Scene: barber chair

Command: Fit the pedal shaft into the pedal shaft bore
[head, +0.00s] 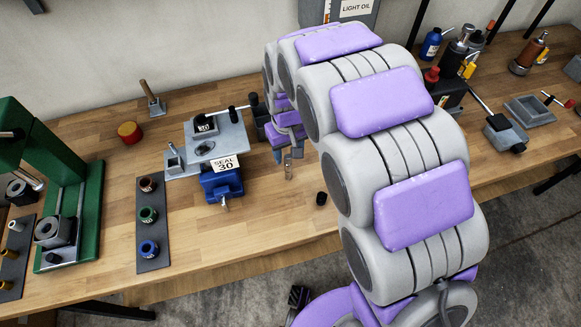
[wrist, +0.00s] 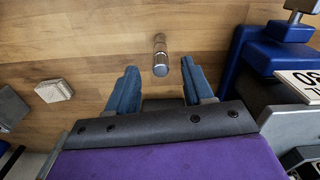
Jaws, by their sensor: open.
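A short metal pin, which looks like the pedal shaft (head: 289,172), stands on the wooden bench just right of the blue vise. In the wrist view the shaft (wrist: 160,58) shows a bright round end and lies ahead of and between the two blue fingers. My gripper (wrist: 157,88) is open and empty, with a gap on each side of the shaft. In the head view my gripper (head: 287,153) hangs over the bench just behind the shaft, partly hidden by my arm. I cannot make out the pedal shaft bore in either view.
A dark strip (head: 150,206) with coloured rings and a green press (head: 75,200) stand farther left.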

